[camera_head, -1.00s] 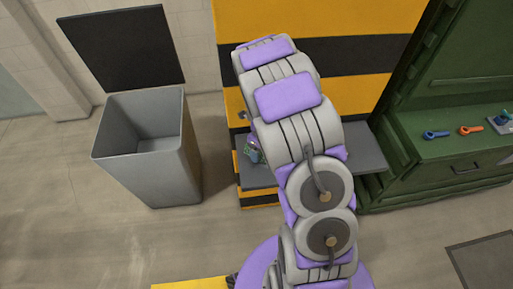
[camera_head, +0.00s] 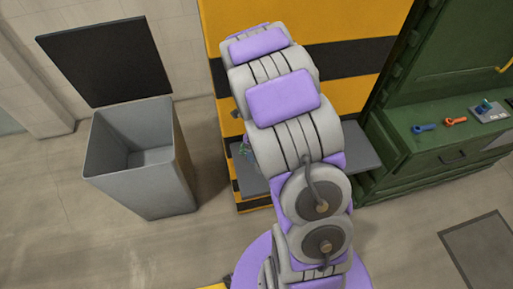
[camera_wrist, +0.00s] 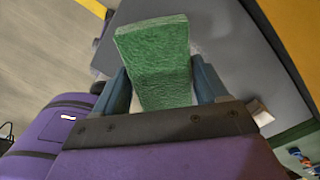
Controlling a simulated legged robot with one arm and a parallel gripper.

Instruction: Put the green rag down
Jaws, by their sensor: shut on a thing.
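The green rag (camera_wrist: 160,65) is a thick, textured green block in the wrist view. My gripper (camera_wrist: 165,88) is shut on it, with a blue-grey finger on each side. Behind the rag in that view is a grey flat surface (camera_wrist: 228,45), apparently the grey shelf (camera_head: 245,180) of the yellow and black striped unit. I cannot tell whether the rag touches it. In the head view my arm hides the gripper and most of the shelf.
A grey bin (camera_head: 140,185) with its black lid (camera_head: 105,62) open stands at the left. A green workbench (camera_head: 440,150) at the right bears a blue tool (camera_head: 424,128) and an orange tool (camera_head: 455,121). A dark floor mat (camera_head: 482,250) lies at lower right. Floor around the bin is clear.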

